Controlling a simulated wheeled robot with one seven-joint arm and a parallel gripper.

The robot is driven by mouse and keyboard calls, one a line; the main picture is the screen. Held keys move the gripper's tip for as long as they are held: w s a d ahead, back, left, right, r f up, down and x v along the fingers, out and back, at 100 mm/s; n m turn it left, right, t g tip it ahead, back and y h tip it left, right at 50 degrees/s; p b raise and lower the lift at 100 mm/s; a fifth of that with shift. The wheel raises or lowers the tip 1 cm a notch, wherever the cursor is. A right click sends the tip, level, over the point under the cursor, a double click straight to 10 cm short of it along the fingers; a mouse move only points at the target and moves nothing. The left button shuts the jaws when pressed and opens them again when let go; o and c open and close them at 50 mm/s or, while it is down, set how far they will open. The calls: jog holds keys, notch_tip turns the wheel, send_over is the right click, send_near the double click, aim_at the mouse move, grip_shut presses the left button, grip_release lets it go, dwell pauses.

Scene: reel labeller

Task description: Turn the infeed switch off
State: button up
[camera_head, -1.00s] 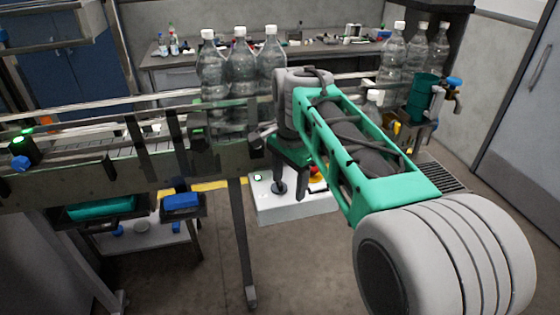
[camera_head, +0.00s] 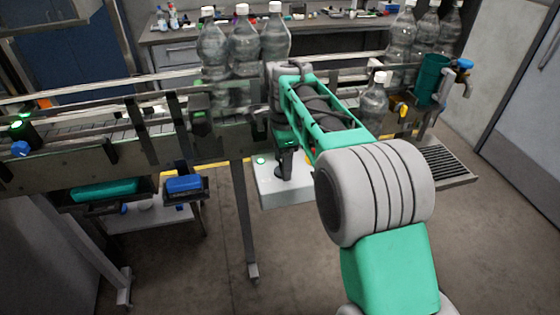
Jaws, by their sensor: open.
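A pale grey control box (camera_head: 278,198) sits below the conveyor's front rail, in the middle of the head view. A lit green indicator (camera_head: 261,160) shows at its left. A black round-based switch (camera_head: 281,173) is on the box's top; I cannot read a label naming it as the infeed switch. My gripper (camera_head: 287,162) points down over the box at this switch and is open. The fingers overlap the switch, so its lever position and any contact are hidden. My wrist and forearm cover the right part of the box.
The conveyor (camera_head: 110,150) crosses the left and middle, with clear bottles (camera_head: 243,45) standing on it behind my wrist. More bottles (camera_head: 425,40) stand at the right near a green cup (camera_head: 431,78). Blue and teal blocks (camera_head: 184,184) sit in trays below. The floor in front is clear.

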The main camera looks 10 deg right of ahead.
jog(key=shift+c, duration=0.2)
jog(key=c, duration=1.3)
jog(key=shift+a, duration=0.2)
grip_shut()
grip_release()
